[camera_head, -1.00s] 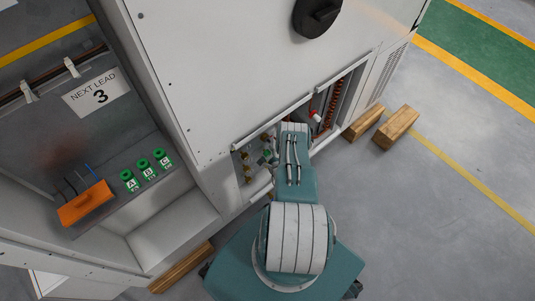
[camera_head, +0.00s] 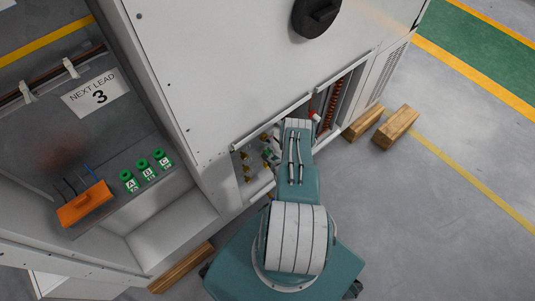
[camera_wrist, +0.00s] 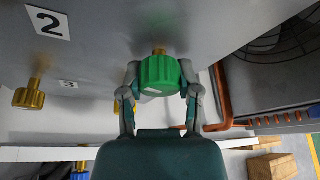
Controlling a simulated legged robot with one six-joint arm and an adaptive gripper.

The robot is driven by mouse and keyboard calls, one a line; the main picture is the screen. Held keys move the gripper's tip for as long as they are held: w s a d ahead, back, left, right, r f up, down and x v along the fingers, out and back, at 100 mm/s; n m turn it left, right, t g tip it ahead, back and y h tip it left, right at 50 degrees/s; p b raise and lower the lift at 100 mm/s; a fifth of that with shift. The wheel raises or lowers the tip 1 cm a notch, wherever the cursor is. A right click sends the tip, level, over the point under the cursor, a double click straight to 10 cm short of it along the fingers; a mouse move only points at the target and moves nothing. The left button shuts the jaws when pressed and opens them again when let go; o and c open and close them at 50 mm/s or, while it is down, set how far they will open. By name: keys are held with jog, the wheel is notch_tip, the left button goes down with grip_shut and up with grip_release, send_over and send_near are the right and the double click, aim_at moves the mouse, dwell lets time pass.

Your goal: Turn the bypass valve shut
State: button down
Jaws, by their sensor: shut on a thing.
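A green ribbed knob (camera_wrist: 158,74) on a brass stem sticks out of the grey panel in the wrist view. I take it for the bypass valve, though no name on it is legible. My gripper (camera_wrist: 160,88) has one finger on each side of the knob and is shut on it. A small pale mark shows on the knob's face. In the head view my arm reaches into the cabinet's low opening and hides most of the gripper and knob.
Copper piping (camera_wrist: 222,100) and a fan grille (camera_wrist: 275,40) lie to the right. Wooden blocks (camera_head: 397,128) rest on the floor outside the cabinet (camera_head: 230,70).

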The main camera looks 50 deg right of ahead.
jog(key=m+y, duration=0.3)
jog(key=m, duration=0.2)
jog(key=shift+a, duration=0.1)
jog(key=m+y, duration=0.2)
jog(key=m, duration=0.1)
jog(key=shift+y, duration=0.3)
jog(key=shift+m+t+y, duration=0.5)
jog(key=shift+m+y, duration=0.2)
jog(key=shift+m, duration=0.4)
jog(key=shift+c, duration=1.5)
grip_release()
